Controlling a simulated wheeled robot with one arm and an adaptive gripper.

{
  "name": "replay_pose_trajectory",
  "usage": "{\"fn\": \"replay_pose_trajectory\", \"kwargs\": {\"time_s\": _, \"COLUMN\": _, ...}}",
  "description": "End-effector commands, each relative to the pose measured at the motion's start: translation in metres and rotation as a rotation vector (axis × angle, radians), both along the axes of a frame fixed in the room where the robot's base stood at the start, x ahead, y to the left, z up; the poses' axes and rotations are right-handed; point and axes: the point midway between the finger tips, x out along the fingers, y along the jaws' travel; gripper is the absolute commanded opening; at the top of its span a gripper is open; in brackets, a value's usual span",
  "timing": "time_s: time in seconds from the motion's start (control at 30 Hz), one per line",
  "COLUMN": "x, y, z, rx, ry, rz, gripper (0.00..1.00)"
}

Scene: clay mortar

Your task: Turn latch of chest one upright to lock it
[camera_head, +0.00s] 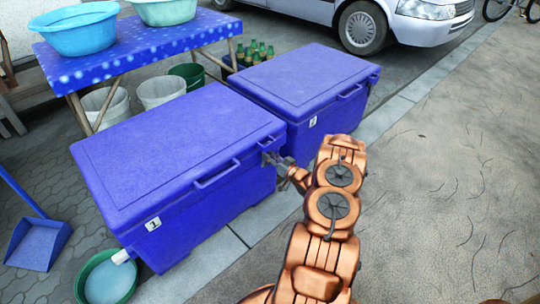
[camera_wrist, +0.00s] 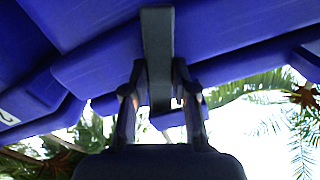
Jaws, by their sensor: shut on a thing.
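Chest one is the nearer blue chest (camera_head: 180,160), with a white label "1" (camera_head: 153,224) on its front and its lid closed. My gripper (camera_head: 275,161) is at the right end of its front face, just below the lid edge. In the wrist view, the dark grey latch (camera_wrist: 157,40) runs up and down the picture between my two fingers (camera_wrist: 157,82), against the blue chest. The fingers are shut on it. In the head view the latch is small and mostly hidden by my gripper, so its tilt is hard to tell.
A second blue chest (camera_head: 303,82) stands close behind to the right. A blue table (camera_head: 135,45) with basins is at the back left. A green tub (camera_head: 107,280) and a blue dustpan (camera_head: 38,243) lie at the left. The pavement (camera_head: 450,190) on the right is clear.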

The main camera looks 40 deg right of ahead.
Motion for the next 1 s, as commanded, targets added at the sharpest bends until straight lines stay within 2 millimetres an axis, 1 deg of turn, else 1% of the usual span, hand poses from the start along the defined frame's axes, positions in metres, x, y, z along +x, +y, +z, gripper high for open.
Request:
{"fn": "replay_pose_trajectory", "kwargs": {"time_s": 0.2, "x": 0.0001, "y": 0.0005, "z": 0.0003, "rx": -0.17, "ry": 0.007, "rz": 0.0, "gripper": 0.0}}
{"fn": "replay_pose_trajectory", "kwargs": {"time_s": 0.43, "x": -0.0001, "y": -0.0002, "z": 0.0002, "rx": -0.298, "ry": 0.009, "rz": 0.0, "gripper": 0.0}}
{"fn": "replay_pose_trajectory", "kwargs": {"time_s": 0.7, "x": -0.0003, "y": -0.0009, "z": -0.0004, "rx": -0.368, "ry": 0.011, "rz": -0.001, "gripper": 0.0}}
{"fn": "replay_pose_trajectory", "kwargs": {"time_s": 1.0, "x": -0.0003, "y": -0.0011, "z": -0.0007, "rx": -0.379, "ry": 0.011, "rz": -0.002, "gripper": 0.0}}
